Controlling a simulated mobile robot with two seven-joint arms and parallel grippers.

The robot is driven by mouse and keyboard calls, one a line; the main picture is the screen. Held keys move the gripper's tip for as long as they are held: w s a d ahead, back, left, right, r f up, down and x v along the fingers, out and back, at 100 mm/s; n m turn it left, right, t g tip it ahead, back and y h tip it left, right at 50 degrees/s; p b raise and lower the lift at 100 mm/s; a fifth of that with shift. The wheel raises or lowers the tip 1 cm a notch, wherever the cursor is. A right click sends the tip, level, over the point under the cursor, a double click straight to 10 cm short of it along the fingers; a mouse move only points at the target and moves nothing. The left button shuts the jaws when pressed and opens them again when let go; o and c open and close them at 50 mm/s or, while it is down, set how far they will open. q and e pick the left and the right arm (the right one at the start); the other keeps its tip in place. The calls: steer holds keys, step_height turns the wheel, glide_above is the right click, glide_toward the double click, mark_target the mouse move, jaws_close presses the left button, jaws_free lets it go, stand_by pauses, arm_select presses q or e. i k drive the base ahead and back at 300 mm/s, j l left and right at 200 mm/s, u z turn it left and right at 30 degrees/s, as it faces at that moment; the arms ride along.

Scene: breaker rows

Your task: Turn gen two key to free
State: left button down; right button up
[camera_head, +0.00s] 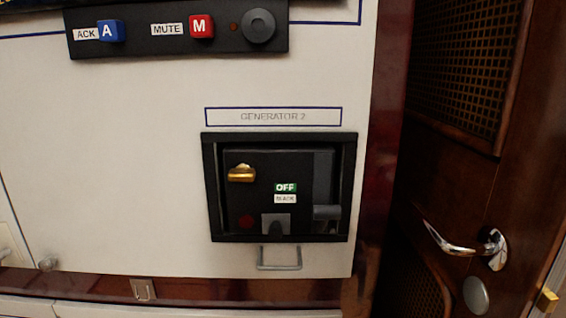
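The Generator 2 unit (228,217) is a black recessed breaker box in the white panel, under a label reading GENERATOR 2 (273,117). A brass-coloured key (241,173) sits at its upper left and lies roughly horizontal. A green OFF sign (286,188) with a small white label below it is right of the key. A grey lever (327,213) is at the lower right, and a grey piece (276,223) and a dim red button (245,222) are along the bottom. Neither of my grippers is in view. I cannot read any key position markings.
A metal handle (279,262) sticks out below the unit. Above is a black strip (180,34) with a blue ACK button (110,31), a red MUTE button (202,27) and a round knob (259,26). A wooden door (450,190) with a lever handle (462,243) stands right. The panel's front is clear.

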mark_target(243, 172)
steer(key=l, duration=0.4)
steer(key=k+l+u, duration=0.1)
steer(key=l, duration=0.35)
steer(key=k+l, duration=0.1)
steer(key=l, duration=0.3)
steer(key=k+l, duration=0.1)
steer(key=l, duration=0.3)
steer(key=l+u, duration=0.05)
